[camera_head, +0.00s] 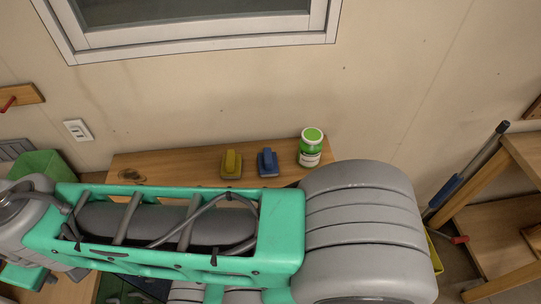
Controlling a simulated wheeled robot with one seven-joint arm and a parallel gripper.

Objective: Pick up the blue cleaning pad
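The blue cleaning pad (268,162) sits on a wooden surface (150,168) against the wall, near the middle of the head view. It has a raised handle on top. A similar yellow pad (231,164) stands just left of it, with a small gap between them. My arm, in green and grey, crosses the lower part of the view in front of the pads and hides part of the wooden surface. My gripper is not visible in this view.
A green jar (311,147) with a white label stands right of the blue pad. A green bin (45,167) is at the left. At the right are a blue-handled pole (468,172) and a wooden shelf (510,215). A window (190,25) is above.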

